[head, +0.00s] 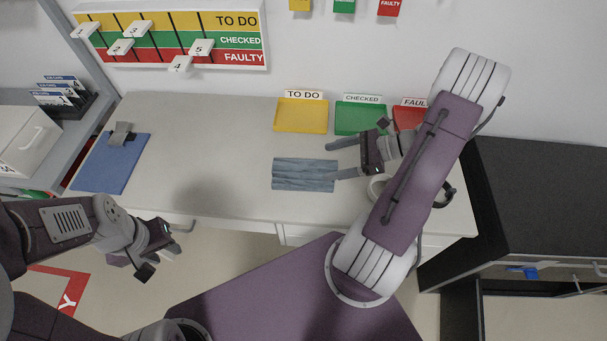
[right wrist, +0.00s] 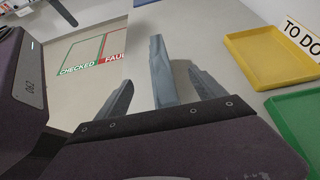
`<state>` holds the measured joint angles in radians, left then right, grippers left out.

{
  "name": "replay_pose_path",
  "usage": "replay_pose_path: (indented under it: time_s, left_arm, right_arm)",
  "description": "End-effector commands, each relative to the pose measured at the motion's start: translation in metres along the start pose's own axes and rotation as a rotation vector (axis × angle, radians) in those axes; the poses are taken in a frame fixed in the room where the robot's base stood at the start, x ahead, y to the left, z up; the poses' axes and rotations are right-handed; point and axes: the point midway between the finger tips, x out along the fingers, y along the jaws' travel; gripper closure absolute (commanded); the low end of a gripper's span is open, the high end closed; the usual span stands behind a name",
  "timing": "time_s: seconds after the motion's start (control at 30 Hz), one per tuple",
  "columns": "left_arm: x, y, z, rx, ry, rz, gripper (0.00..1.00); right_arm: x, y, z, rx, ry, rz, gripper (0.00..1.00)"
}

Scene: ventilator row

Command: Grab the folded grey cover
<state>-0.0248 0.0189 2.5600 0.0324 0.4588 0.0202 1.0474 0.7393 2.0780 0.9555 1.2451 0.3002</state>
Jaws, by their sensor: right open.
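The folded grey cover (head: 304,175) lies flat on the pale worktop, left of my right gripper. It is a blue-grey rectangle with wavy folds. My right gripper (head: 333,160) is open, with its two fingers pointing left near the cover's right end. In the right wrist view the cover (right wrist: 160,68) shows as a narrow strip between the open fingers (right wrist: 161,78), and I see no finger closed on it. My left gripper (head: 157,258) hangs in front of the worktop's near edge, away from the cover. I cannot make out its jaw opening.
Yellow (head: 301,115), green (head: 360,118) and red (head: 409,117) trays stand along the back. A blue clipboard (head: 110,163) lies on the left. A dark cabinet (head: 540,195) stands right. The worktop left of the cover is clear.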

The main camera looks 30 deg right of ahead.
Motion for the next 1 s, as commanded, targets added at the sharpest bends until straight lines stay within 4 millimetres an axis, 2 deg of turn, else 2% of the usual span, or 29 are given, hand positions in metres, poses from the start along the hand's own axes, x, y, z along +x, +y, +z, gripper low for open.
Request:
replay_pose_path:
  time_s: [0.1, 0.33, 0.5, 0.6, 0.83, 0.87, 1.0]
  left_arm:
    - [0.000, 0.000, 0.000, 0.000, 0.000, 0.000, 0.64]
    - [0.000, 0.000, 0.000, 0.000, 0.000, 0.000, 0.64]
    - [0.000, 0.000, 0.000, 0.000, 0.000, 0.000, 0.64]
    - [0.000, 0.000, 0.000, 0.000, 0.000, 0.000, 0.64]
    - [0.000, 0.000, 0.000, 0.000, 0.000, 0.000, 0.64]
    - [0.000, 0.000, 0.000, 0.000, 0.000, 0.000, 0.64]
    - [0.000, 0.000, 0.000, 0.000, 0.000, 0.000, 0.64]
  right_arm:
    - [0.019, 0.001, 0.000, 0.001, -0.001, 0.005, 0.20]
    - [0.032, 0.002, 0.001, 0.000, 0.001, 0.005, 0.20]
    - [0.064, 0.006, 0.003, -0.001, 0.000, 0.008, 0.20]
    - [0.075, 0.005, 0.003, 0.000, 0.002, 0.006, 0.20]
    - [0.078, 0.005, 0.003, -0.001, 0.002, 0.003, 0.20]
    - [0.078, 0.005, 0.003, -0.001, 0.002, 0.003, 0.26]
    - [0.078, 0.005, 0.003, -0.001, 0.002, 0.003, 0.65]
